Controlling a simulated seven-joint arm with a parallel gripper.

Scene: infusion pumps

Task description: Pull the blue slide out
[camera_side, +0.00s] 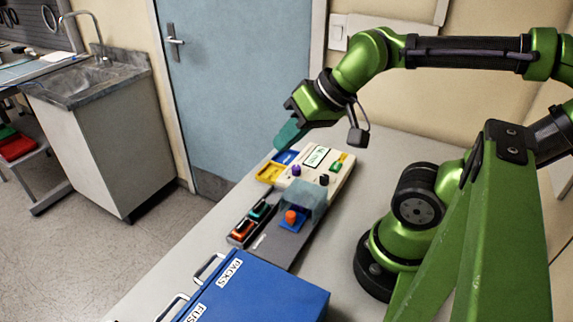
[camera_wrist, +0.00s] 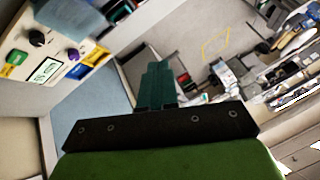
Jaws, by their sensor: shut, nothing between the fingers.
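A small blue slide (camera_side: 286,157) shows at the far left edge of the cream pump panel (camera_side: 344,165), beside a yellow piece (camera_side: 270,173). In the wrist view the blue slide (camera_wrist: 76,73) lies at the panel's edge, left of my fingers. My gripper (camera_side: 284,140) has teal fingers and is shut and empty. It hangs just above and beyond the blue slide in the side view, seemingly apart from it. In the wrist view the closed fingers (camera_wrist: 158,82) point away over the floor. Whether they touch anything below is not clear.
The panel carries a screen (camera_side: 317,156), knobs and a green button. A clear cover (camera_side: 303,196) stands over an orange knob (camera_side: 291,217). Orange and teal switches (camera_side: 252,220) sit in a dark strip. A blue drawer case (camera_side: 262,291) stands in front. Table is clear behind the panel.

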